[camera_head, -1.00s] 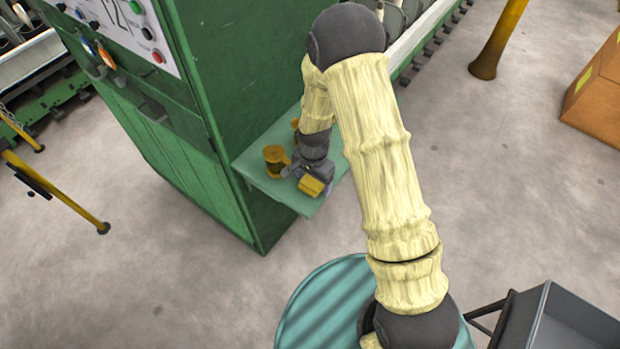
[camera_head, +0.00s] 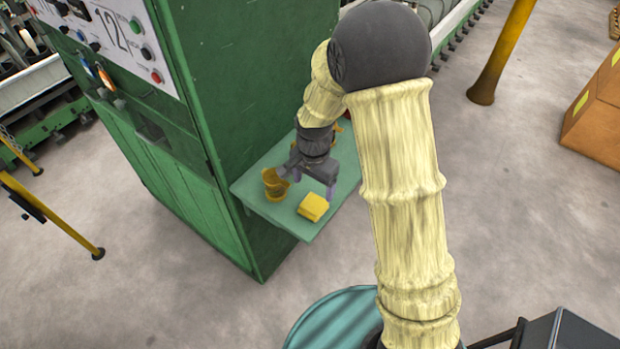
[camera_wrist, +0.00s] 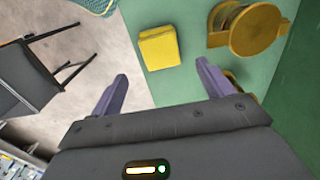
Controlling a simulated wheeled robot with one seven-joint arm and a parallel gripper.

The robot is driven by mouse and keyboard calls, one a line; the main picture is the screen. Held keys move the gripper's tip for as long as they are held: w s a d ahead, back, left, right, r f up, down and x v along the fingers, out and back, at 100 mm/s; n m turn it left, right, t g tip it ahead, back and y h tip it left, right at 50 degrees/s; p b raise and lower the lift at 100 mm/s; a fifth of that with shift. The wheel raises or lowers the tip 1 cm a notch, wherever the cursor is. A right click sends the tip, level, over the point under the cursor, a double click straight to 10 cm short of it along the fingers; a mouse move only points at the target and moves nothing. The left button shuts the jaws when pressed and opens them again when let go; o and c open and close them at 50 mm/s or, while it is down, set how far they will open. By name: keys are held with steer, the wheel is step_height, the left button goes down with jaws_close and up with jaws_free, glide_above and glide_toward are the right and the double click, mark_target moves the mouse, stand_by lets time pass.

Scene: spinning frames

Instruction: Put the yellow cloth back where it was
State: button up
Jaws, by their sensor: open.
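The yellow cloth (camera_head: 313,207) is a small folded block lying on the green shelf (camera_head: 258,206) at the side of the green machine, near the shelf's front edge. It also shows in the wrist view (camera_wrist: 159,47), beyond the fingertips and between their lines. My gripper (camera_head: 311,183) is above the shelf, just behind the cloth in the head view. In the wrist view its two purple fingers (camera_wrist: 160,85) are spread apart with nothing between them. The cloth is apart from both fingers.
A brown-yellow spool (camera_head: 275,184) stands on the shelf left of the cloth; it shows large in the wrist view (camera_wrist: 254,30). Part of another yellowish object is half hidden behind my right finger. The green machine cabinet (camera_head: 250,90) rises beside the shelf.

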step_height(320, 180, up, 3)
steer(key=shift+r+b, duration=0.15)
steer(key=shift+b, duration=0.15)
stand_by(0.4)
steer(key=s+d+r+n+t, duration=0.1)
steer(key=s+d+r+n, duration=0.1)
steer(key=s+d, duration=0.4)
steer(key=s+d+r+n+t, duration=0.1)
steer(key=s+d+r+n, duration=0.2)
steer(key=s+d+n, duration=0.2)
steer(key=shift+s+d+r+n+t, duration=0.3)
steer(key=shift+s+d, duration=0.35)
steer(key=shift+d, duration=0.25)
steer(key=shift+f, duration=0.1)
